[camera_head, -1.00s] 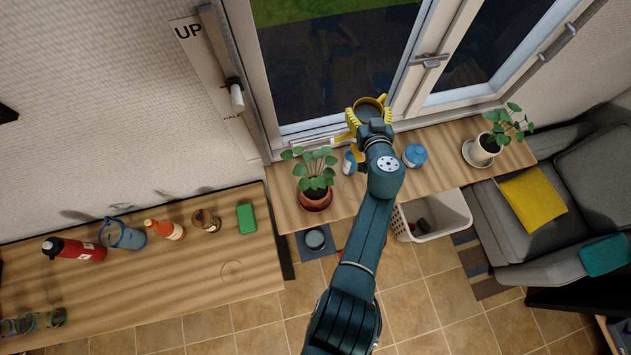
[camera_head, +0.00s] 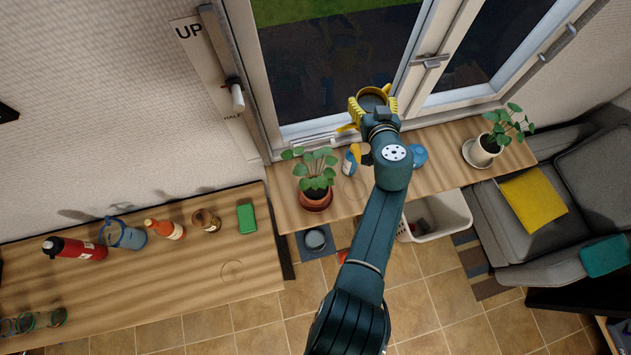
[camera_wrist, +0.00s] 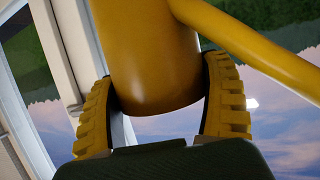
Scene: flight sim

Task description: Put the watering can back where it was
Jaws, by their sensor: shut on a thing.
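The yellow watering can (camera_head: 372,89) is in my gripper (camera_head: 374,104), held up in front of the window above the window shelf's back edge. From the head view I look down on its round rim, with a yellow part jutting to the lower left. In the wrist view its smooth body (camera_wrist: 150,55) sits between my two ridged yellow fingers, and a yellow tube runs off to the upper right. The can's base is hidden in the head view. A faint ring outline (camera_head: 357,189) shows on the window shelf, and another (camera_head: 232,268) on the left table.
On the window shelf (camera_head: 433,178) stand a potted plant (camera_head: 316,192), a blue-white bottle (camera_head: 349,163), a blue container (camera_head: 419,155) and a white-potted plant (camera_head: 482,151). The left table (camera_head: 160,290) holds bottles, a jug and a green block (camera_head: 246,218).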

